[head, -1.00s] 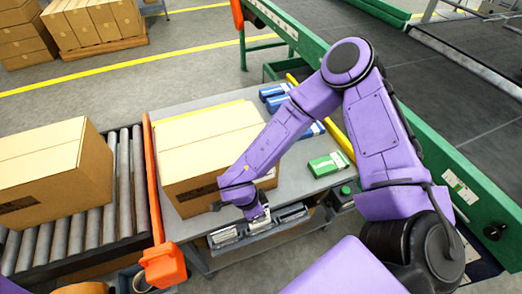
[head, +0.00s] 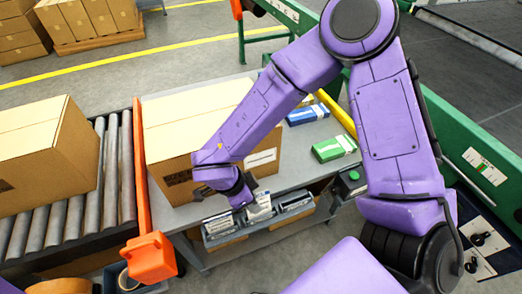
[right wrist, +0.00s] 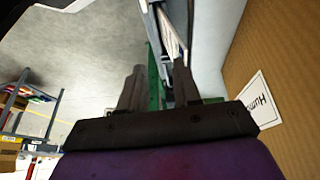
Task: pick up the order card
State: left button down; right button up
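White order cards (head: 259,208) stand in a grey holder with several slots on the front edge of the grey table. My right gripper (head: 247,198) is low over the middle slot, right at the card there. In the right wrist view its two dark fingers (right wrist: 158,85) are apart, and a white card edge (right wrist: 172,38) shows just beyond them, nearer the right finger. I see no card clamped between the fingers. My left gripper is out of view.
A large carton (head: 190,125) stands on the table (head: 300,175) close behind my right gripper. Green (head: 334,148) and blue (head: 308,115) small boxes lie to the right. An orange post and box (head: 150,257) stand left, beside the roller conveyor (head: 112,180).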

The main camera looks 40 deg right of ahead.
aim_at(266, 212)
jog(key=b+x, duration=0.1)
jog(key=x, duration=0.5)
jog(key=shift+w+d+f, duration=0.1)
jog(key=shift+f, duration=0.2)
jog(key=shift+w, duration=0.15)
grip_shut()
grip_release()
jog(key=shift+w+r, duration=0.1)
